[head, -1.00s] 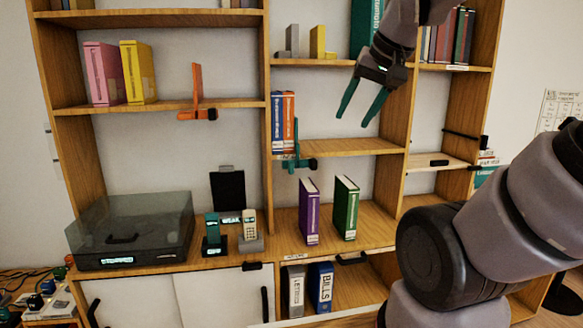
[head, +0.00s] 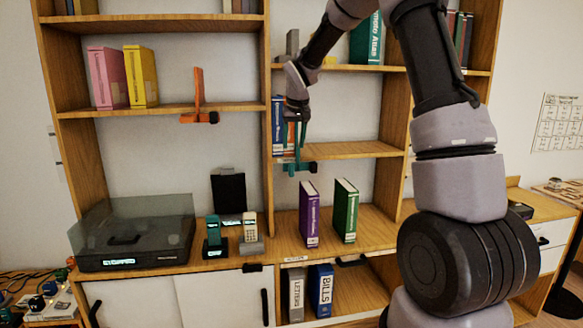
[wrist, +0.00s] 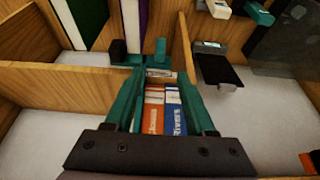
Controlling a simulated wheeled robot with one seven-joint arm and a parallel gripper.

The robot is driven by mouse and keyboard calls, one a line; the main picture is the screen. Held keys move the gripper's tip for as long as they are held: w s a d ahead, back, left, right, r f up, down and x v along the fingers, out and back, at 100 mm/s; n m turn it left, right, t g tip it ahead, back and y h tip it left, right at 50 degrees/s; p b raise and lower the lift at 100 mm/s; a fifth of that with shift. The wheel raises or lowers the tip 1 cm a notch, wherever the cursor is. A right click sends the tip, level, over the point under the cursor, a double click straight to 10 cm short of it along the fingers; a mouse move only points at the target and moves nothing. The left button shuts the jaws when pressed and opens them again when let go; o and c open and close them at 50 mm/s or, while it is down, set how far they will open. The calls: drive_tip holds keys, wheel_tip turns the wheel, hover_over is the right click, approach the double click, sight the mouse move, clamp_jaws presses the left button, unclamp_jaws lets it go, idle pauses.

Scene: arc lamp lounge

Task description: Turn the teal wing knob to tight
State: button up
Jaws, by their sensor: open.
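A teal clamp-like piece (head: 297,166), with a black block (head: 313,166) at its right end, sits at the front edge of the middle shelf. It also shows in the wrist view (wrist: 161,50), just beyond my fingertips, with its black block (wrist: 118,52) to the left. I cannot make out which part is the wing knob or how it is turned. My gripper (head: 303,148) is open and points down in front of the shelf, close to the teal piece. In the wrist view its teal fingers (wrist: 162,76) frame the books; contact is unclear.
Blue and orange books (wrist: 165,108) stand behind my fingers. An upright wooden divider (head: 267,140) is just left. Purple (head: 309,215) and green (head: 345,210) books stand on the shelf below. An orange clamp (head: 198,98) sits on the left shelf.

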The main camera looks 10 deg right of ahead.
sight(291, 164)
drive_tip(key=x, duration=1)
drive_tip(key=shift+w+f, duration=0.15)
drive_tip(key=shift+f, duration=0.25)
clamp_jaws()
